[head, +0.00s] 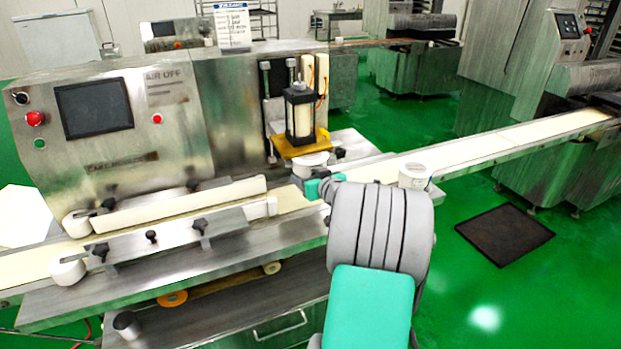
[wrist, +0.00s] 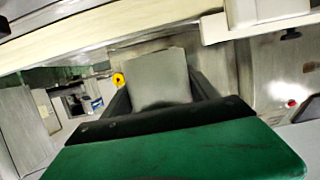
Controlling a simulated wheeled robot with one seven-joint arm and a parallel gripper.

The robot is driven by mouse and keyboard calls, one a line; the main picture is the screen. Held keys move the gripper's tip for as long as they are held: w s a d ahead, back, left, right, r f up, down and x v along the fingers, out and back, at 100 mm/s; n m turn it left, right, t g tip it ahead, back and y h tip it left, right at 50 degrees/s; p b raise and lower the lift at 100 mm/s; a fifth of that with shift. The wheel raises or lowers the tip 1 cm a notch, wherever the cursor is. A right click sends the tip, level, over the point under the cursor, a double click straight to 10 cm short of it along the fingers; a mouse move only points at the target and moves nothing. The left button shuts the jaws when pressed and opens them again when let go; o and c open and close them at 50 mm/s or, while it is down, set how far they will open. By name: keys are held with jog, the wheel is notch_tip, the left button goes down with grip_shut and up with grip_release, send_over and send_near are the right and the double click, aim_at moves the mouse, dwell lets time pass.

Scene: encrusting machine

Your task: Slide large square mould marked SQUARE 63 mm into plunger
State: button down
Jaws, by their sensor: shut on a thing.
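My gripper (head: 313,188) is at the machine, over the belt just below and in front of the plunger (head: 299,112), a dark-framed cylinder above a yellow plate (head: 302,146). In the wrist view, a plain grey square-faced block (wrist: 160,78) sits between the dark fingers of my gripper (wrist: 162,95), which are shut on it. It appears to be the square mould; no marking can be read. In the head view the mould is largely hidden by my arm. A white round piece (head: 311,161) lies under the yellow plate, close to my gripper.
A conveyor belt (head: 470,150) runs on to the right, with a white cylinder (head: 414,177) beside my arm. White guide bars (head: 180,205) and dark knobs stand over the belt at left. The control screen (head: 94,108) is at upper left. A dark mat (head: 504,235) lies on the green floor.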

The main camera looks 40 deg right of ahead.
jog(key=shift+w, duration=0.1)
jog(key=shift+w+d+b, duration=0.15)
jog(key=shift+w+b, duration=0.2)
jog(key=shift+b, duration=0.05)
jog(key=shift+w, duration=0.15)
jog(key=shift+w+d, duration=0.1)
jog(key=shift+w, duration=0.05)
dwell(0.4)
jog(key=shift+w+d+r+b, duration=0.1)
jog(key=shift+w+d+b, duration=0.1)
jog(key=shift+w+b, duration=0.3)
jog(key=shift+w, duration=0.15)
jog(key=shift+w+d, duration=0.2)
jog(key=shift+w, duration=0.55)
jog(key=shift+w+d+b, duration=0.25)
jog(key=shift+w+b, duration=0.25)
jog(key=shift+w, duration=0.4)
